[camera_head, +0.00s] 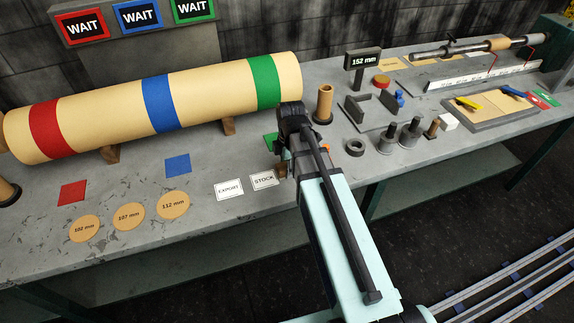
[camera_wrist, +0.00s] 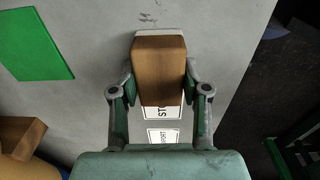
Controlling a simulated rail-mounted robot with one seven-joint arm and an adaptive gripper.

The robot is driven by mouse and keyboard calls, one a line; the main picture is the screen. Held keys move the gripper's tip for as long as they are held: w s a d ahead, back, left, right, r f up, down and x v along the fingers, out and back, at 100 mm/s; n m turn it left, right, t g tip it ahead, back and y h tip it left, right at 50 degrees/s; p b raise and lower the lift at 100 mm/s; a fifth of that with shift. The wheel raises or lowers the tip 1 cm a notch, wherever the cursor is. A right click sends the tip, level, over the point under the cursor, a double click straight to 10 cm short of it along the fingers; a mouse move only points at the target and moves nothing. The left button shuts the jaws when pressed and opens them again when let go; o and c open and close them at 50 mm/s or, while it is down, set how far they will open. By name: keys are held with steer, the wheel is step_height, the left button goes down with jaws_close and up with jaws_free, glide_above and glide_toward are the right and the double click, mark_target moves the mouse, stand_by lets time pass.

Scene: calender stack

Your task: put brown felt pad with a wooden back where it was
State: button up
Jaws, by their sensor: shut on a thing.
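The brown felt pad with a wooden back (camera_wrist: 160,68) is between the fingers of my gripper (camera_wrist: 160,88) in the wrist view. It shows as a brown block with a pale strip along its far end. I cannot tell felt from wood on it. My gripper is shut on its two sides and holds it over the grey bench, with the STOCK card (camera_wrist: 158,112) partly hidden behind it. In the head view my gripper (camera_head: 283,164) is over the bench, right of the STOCK card (camera_head: 264,180). The pad is mostly hidden by my arm there.
A banded roll (camera_head: 200,92) lies behind on wooden supports. A green square (camera_head: 271,142) lies near my gripper. Right of my arm stand a dark ring (camera_head: 355,147), a brown tube (camera_head: 324,103), weights (camera_head: 388,140) and a tool board (camera_head: 492,110). The EXPORT card (camera_head: 228,189) lies left.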

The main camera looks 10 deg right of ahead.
steer(key=shift+f, duration=0.15)
steer(key=o, duration=1.2)
steer(key=shift+r, duration=0.25)
step_height(320, 180, up, 12)
steer(key=b, duration=0.3)
steer(key=shift+d, duration=0.25)
steer(key=shift+f, duration=0.1)
